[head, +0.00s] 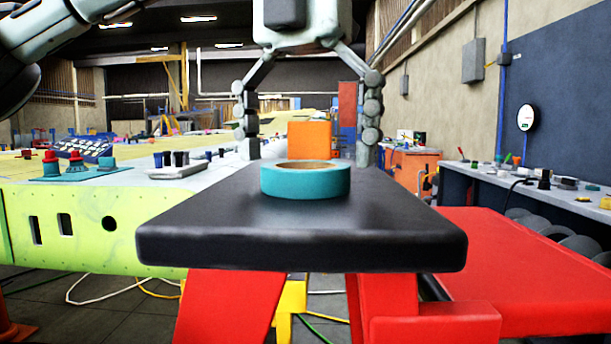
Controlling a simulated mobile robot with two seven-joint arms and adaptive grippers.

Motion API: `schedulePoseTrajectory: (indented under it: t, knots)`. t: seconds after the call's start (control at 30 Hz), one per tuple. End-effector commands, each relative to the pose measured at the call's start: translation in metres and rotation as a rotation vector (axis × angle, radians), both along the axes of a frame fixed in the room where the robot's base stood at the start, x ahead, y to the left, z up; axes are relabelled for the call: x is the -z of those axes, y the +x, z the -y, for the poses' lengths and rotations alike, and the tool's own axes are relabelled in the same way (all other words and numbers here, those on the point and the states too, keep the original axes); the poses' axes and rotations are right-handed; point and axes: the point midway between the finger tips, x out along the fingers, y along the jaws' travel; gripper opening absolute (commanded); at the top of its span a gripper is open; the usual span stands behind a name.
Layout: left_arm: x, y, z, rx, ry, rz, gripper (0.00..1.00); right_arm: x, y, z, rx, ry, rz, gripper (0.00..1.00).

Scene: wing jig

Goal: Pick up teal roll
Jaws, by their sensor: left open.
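The teal roll (305,183) is a ring of tape lying flat on a black board (300,236) in the middle of the head view. The board rests on red supports. My left gripper (307,152) comes down from the top of the picture with its two fingers spread wide. The fingers hang on either side of the roll, apart from it, with their tips behind it near the board's far edge. Nothing is between the fingers in their grip. My right gripper is not in the picture.
An orange block (310,140) shows behind the roll, between the fingers. A lime-green wing structure (90,228) with teal parts and a tray (178,171) is at the left. A red surface (530,265) and a cluttered workbench (535,185) are at the right.

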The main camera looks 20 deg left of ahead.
Motion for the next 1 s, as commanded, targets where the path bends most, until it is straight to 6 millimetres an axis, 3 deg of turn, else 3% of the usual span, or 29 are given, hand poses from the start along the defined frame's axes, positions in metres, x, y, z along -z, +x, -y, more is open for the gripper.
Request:
schedulePoseTrajectory:
  t: [0.23,0.67,1.0]
  knots:
    - [0.0011,0.0,-0.0002,-0.001,-0.001,0.002,0.96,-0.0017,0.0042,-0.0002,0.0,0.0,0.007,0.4]
    - [0.001,0.0,0.0,0.0,0.0,0.001,0.42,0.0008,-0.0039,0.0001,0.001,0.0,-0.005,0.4]
    - [-0.0026,-0.0001,0.0003,0.001,0.0,0.001,0.42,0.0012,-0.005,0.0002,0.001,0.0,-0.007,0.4]
